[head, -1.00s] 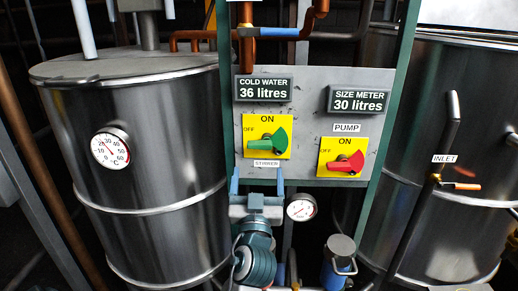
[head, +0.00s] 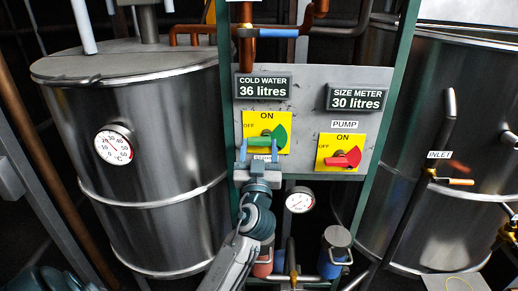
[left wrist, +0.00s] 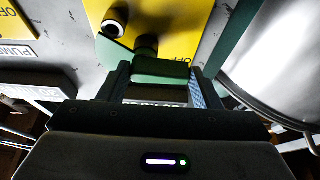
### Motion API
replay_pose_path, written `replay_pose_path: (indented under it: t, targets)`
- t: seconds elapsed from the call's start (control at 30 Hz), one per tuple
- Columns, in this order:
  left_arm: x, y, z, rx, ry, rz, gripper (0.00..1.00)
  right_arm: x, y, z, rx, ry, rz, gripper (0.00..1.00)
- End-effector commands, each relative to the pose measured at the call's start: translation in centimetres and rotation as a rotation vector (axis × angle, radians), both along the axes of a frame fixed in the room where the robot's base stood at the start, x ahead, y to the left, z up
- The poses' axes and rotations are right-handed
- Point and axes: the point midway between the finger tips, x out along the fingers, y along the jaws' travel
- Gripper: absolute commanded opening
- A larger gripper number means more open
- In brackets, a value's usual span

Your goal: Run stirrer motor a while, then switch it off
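The stirrer switch (head: 267,138) is a green knob on a yellow ON/OFF plate; its narrow handle points left, towards the OFF side. My left gripper (head: 258,150) is at the switch, its two fingers apart, and it partly covers the stirrer label below the plate. In the left wrist view the green handle (left wrist: 160,68) lies between or just ahead of the fingertips (left wrist: 158,78). The fingers look open; I cannot tell whether they touch the handle. My right gripper does not show.
The red pump switch (head: 345,157) sits close to the right on the same grey panel (head: 310,120). Below are a pressure gauge (head: 299,200) and a blue canister (head: 335,250). Steel tanks stand left (head: 150,200) and right (head: 450,120). An inlet valve handle (head: 452,181) is on the right.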

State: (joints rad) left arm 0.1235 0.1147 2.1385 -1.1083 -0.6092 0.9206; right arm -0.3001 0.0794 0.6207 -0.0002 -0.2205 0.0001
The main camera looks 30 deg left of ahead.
Motion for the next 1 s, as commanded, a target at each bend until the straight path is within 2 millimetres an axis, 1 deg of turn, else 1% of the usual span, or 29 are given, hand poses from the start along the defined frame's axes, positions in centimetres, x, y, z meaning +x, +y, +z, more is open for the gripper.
replay_pose_path:
  t: [0.03,0.07,0.37,0.57,0.77,1.0]
  targets:
    - [0.0,0.0,0.0,0.0,0.0,0.0,0.39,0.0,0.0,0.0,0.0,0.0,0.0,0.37]
    - [0.0,0.0,0.0,0.0,0.0,0.0,0.35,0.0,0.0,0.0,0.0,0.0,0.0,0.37]
    - [0.0,0.0,0.1,0.029,0.018,0.0,0.35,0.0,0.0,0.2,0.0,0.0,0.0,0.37]
    - [-0.1,0.1,0.4,0.115,0.07,-0.002,0.35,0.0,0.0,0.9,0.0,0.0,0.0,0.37]
    - [-0.2,0.2,0.9,0.257,0.157,-0.001,0.35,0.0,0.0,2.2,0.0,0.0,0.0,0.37]
    - [-0.2,0.2,1.6,0.452,0.278,-0.001,0.35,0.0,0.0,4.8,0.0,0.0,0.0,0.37]
